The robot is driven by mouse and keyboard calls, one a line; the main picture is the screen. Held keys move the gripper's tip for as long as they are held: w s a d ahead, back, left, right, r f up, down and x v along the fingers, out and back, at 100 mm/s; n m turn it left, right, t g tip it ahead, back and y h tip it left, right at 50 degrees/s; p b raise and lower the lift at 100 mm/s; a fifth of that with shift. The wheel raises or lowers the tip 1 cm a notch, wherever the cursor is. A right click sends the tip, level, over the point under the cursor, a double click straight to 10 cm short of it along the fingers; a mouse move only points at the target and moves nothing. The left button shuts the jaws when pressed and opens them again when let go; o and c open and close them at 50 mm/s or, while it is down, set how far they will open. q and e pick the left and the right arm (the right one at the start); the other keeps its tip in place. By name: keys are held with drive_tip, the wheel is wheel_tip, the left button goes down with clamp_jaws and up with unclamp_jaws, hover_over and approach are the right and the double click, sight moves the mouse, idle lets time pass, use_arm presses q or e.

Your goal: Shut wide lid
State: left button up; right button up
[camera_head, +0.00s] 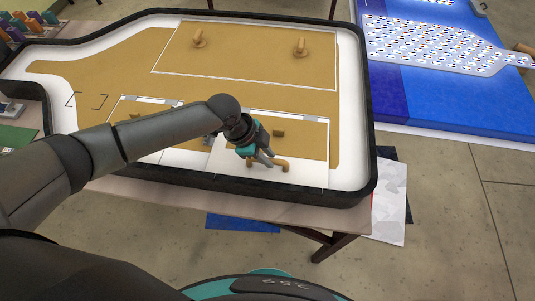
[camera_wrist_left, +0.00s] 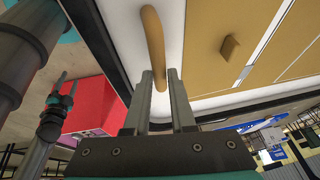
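A large board with a black rim (camera_head: 362,100) lies in front of me, with tan lids and panels on it. The wide rear lid (camera_head: 250,62), outlined in white, bears two wooden handles (camera_head: 199,38) (camera_head: 301,47). My left gripper (camera_head: 268,158) is at another wooden handle (camera_head: 281,165) on the white strip near the front edge. In the left wrist view, this curved handle (camera_wrist_left: 153,40) has one end between the two fingertips (camera_wrist_left: 160,76), which sit close on its sides.
Small wooden knobs (camera_head: 278,133) sit on the front panels. My left arm hides part of the board's front left. A blue table (camera_head: 450,100) with a patterned sheet stands at the right. White paper (camera_head: 389,215) lies on the floor. Colored items (camera_head: 20,25) stand at the upper left.

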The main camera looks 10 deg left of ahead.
use_arm(q)
clamp_jaws()
drive_tip(key=shift+w, duration=0.1)
idle(0.8)
